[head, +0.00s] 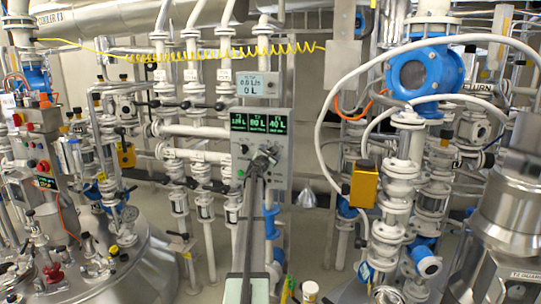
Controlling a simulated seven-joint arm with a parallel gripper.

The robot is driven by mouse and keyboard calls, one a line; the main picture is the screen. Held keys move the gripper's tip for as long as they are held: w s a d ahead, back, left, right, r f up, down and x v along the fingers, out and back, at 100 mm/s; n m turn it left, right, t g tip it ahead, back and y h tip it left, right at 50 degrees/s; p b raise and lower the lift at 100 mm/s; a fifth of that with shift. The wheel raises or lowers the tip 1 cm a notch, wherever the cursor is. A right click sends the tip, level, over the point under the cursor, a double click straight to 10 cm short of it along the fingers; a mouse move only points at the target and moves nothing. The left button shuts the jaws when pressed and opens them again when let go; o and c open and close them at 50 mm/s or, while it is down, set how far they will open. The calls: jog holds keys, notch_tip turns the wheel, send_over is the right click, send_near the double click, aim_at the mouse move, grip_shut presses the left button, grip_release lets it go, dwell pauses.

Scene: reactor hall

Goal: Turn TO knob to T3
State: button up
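A grey control panel (283,180) hangs in the middle of the head view. It has three dark displays with green text (258,122) in a row across its top. A small dark knob (244,149) shows on the left of the panel, below the displays. My gripper (266,156) is at the panel's middle, just below the displays. It covers that part of the panel, so I cannot see which knob is there or where a pointer stands. The fingers are too small to tell whether they are open or shut, or touching a knob. The knob labels are not readable.
A smaller display box (252,85) is mounted above the panel. White pipes and valves (195,130) stand close on the left. A large blue flanged fitting (425,75) and a yellow box (364,184) are on the right. A coiled yellow cable (180,58) runs above.

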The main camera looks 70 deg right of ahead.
jog(key=shift+d, duration=0.45)
jog(key=shift+c, duration=0.4)
jog(key=c, duration=1)
jog(key=shift+o, duration=0.2)
